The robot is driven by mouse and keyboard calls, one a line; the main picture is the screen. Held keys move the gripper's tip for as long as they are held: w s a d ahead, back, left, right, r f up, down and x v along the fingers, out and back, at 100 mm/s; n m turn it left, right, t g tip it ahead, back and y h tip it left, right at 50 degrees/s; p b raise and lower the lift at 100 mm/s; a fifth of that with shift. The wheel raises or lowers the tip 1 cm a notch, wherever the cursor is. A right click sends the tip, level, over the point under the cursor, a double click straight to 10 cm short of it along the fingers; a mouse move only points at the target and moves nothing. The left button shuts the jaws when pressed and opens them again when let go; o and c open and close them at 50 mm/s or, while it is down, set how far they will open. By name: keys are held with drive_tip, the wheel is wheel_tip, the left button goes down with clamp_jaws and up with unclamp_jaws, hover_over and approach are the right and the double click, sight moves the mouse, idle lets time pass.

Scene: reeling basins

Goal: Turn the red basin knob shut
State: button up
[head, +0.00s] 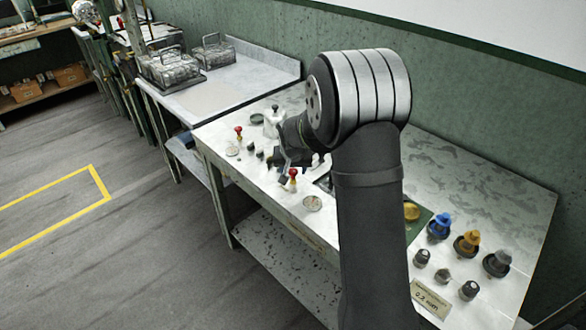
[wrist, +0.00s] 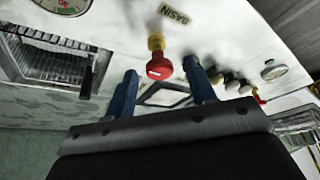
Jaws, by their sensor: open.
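The red basin knob (wrist: 159,66) sits on a brass-coloured stem in the wrist view, beside a plate lettered BASIN (wrist: 175,14). My gripper (wrist: 160,72) is open, with one blue finger to each side of the red knob in the picture. I cannot tell whether either finger touches it. In the head view a red knob (head: 293,174) shows just below my gripper (head: 290,158), whose fingers are small and partly hidden by my arm. The knob's turn angle is unclear.
Another red knob (head: 238,130) stands farther back on the bench. A round gauge (head: 312,203) lies near the front edge. A sunken basin (wrist: 55,62) shows in the wrist view. Wire baskets (head: 172,67) stand behind.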

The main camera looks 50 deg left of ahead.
drive_tip(key=c, duration=1)
drive_tip(key=shift+m, duration=0.4)
drive_tip(key=m, duration=0.1)
drive_tip(key=m+t+h, duration=0.1)
drive_tip(key=m, duration=0.1)
drive_tip(key=shift+s+a+m, duration=0.1)
drive_tip(key=shift+a+m, duration=0.1)
drive_tip(key=shift+m, duration=0.1)
drive_tip(key=m+h, duration=0.2)
drive_tip(key=m, duration=0.2)
drive_tip(key=shift+a+m, duration=0.15)
drive_tip(key=shift+m, duration=0.15)
drive_tip(key=m+h, duration=0.2)
drive_tip(key=m, duration=0.2)
drive_tip(key=shift+a+m, duration=0.15)
drive_tip(key=shift+m, duration=0.15)
drive_tip(key=shift+a+m+g+h, duration=0.1)
drive_tip(key=shift+m+g+h, duration=0.45)
drive_tip(key=shift+m, duration=1.65)
